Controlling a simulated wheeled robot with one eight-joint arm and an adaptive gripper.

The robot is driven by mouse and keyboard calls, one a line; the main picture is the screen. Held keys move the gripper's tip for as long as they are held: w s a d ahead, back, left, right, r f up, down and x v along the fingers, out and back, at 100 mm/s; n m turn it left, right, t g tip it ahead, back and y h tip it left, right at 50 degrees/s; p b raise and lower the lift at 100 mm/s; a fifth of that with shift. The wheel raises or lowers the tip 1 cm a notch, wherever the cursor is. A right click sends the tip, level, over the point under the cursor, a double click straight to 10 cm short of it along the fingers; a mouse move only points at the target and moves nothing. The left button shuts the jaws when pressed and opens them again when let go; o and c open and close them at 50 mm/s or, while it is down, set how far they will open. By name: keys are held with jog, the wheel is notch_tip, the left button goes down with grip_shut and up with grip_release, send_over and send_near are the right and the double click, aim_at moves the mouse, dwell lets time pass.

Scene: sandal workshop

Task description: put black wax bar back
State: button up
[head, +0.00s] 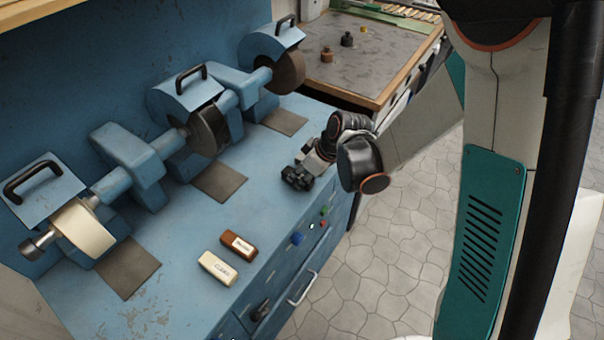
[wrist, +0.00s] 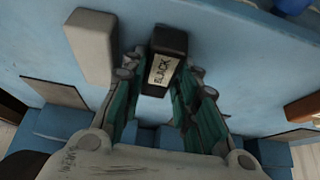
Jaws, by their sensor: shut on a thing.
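The black wax bar (wrist: 164,62) is between my gripper's fingers in the wrist view, its pale label reading "BLACK" facing the camera. My gripper (wrist: 152,92) is shut on it. In the head view my gripper (head: 297,178) is low over the front right part of the blue bench (head: 262,203). The bar is hard to tell from the dark fingers there. I cannot tell whether the bar touches the bench.
A brown bar (head: 238,245) and a cream bar (head: 219,267) lie left of my gripper. A pale block (wrist: 90,45) is close beside the black bar. Grinding wheels (head: 83,228) line the back. Buttons (head: 297,238) are on the bench front.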

jog(key=o, duration=1.1)
jog(key=shift+c, duration=0.2)
jog(key=shift+r+p, duration=0.25)
jog(key=shift+p, duration=0.05)
jog(key=s+d+r+m+t+h+p, duration=0.1)
jog(key=s+d+r+m, duration=0.1)
jog(key=s+d+r, duration=0.35)
jog(key=s+d+r+m+p, duration=0.2)
jog(key=r, duration=0.6)
jog(key=s+d+r+m+t+h+p, duration=0.1)
jog(key=s+d+r, duration=0.25)
jog(key=r, duration=0.35)
jog(key=s+d+r+m+t+h, duration=0.1)
jog(key=s+d+r+m, duration=0.3)
jog(key=s, duration=0.5)
jog(key=shift+d+m+t+h, duration=0.4)
jog(key=shift+m+h, duration=0.3)
